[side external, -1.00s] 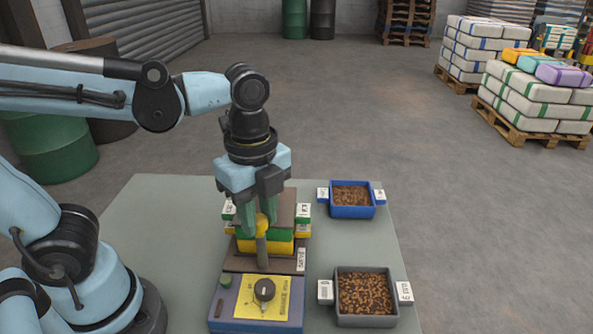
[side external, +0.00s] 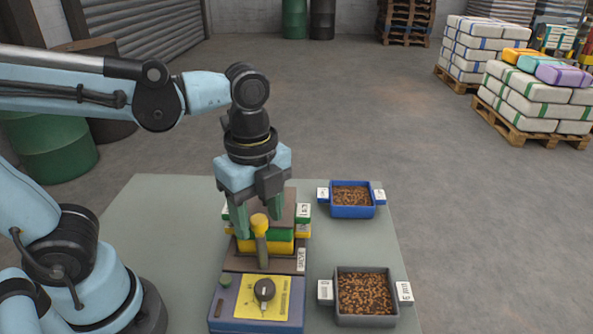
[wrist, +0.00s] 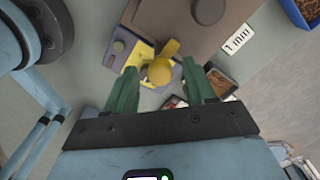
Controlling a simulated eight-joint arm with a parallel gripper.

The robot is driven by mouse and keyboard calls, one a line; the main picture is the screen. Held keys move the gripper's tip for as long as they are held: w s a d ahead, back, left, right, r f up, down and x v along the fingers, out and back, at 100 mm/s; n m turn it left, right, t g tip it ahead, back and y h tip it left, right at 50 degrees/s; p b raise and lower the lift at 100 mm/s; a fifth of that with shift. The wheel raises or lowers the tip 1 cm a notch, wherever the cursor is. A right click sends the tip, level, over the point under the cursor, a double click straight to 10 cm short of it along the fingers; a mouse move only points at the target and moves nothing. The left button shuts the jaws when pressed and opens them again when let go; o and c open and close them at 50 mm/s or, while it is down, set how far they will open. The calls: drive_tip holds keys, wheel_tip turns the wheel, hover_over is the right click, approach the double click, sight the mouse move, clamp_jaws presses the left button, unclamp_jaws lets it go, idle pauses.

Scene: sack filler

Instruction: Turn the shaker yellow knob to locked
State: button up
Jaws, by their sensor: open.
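The lever stands nearly upright in the side view. My gripper (side external: 257,216) points down over it, its green fingers spread to either side of the knob. In the wrist view the knob (wrist: 159,72) lies between the open fingers (wrist: 162,75), with a visible gap on each side. No locked marking can be read.
A black dial (side external: 264,289) sits on the shaker's yellow front panel. Green and yellow sieve frames (side external: 266,243) are close behind the lever. A blue bin (side external: 352,212) and a grey bin (side external: 366,321) with brown pellets stand to the right on the table.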

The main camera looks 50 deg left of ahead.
sight(258, 218)
drive_tip(key=shift+r, duration=0.1)
wheel_tip(258, 218, up, 12)
idle(0.5)
drive_tip(key=shift+f, duration=0.2)
drive_tip(key=shift+f, duration=5.95)
drive_tip(key=shift+r, duration=0.15)
